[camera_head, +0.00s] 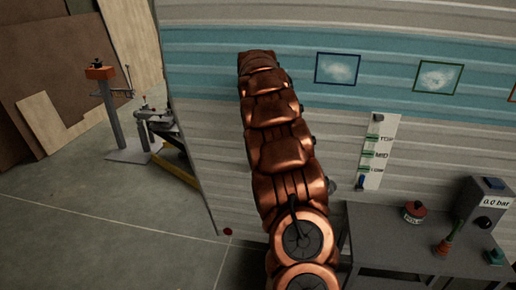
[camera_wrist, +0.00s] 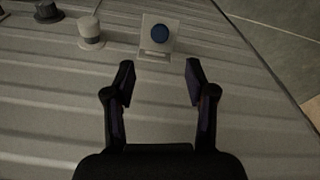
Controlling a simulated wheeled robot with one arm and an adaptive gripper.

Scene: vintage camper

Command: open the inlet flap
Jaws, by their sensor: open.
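In the wrist view a small pale box (camera_wrist: 147,49) with a round dark blue piece (camera_wrist: 159,34) on its face is fixed to the ribbed camper wall. It looks like the inlet flap, and I see no open gap in it. My gripper (camera_wrist: 160,72) is open and empty, its two fingers spread below the box. The box lies beyond the fingertips, roughly centred between them, and nothing touches it. In the head view my copper arm reaches up along the camper wall; the gripper and this box are hidden there.
A pale round fitting (camera_wrist: 91,33) and a dark knob (camera_wrist: 46,11) sit on the wall left of the box. In the head view a grey table (camera_head: 385,235) with a gauge box (camera_head: 483,205) stands at right, near a labelled strip (camera_head: 373,181). Open floor (camera_head: 90,225) lies left.

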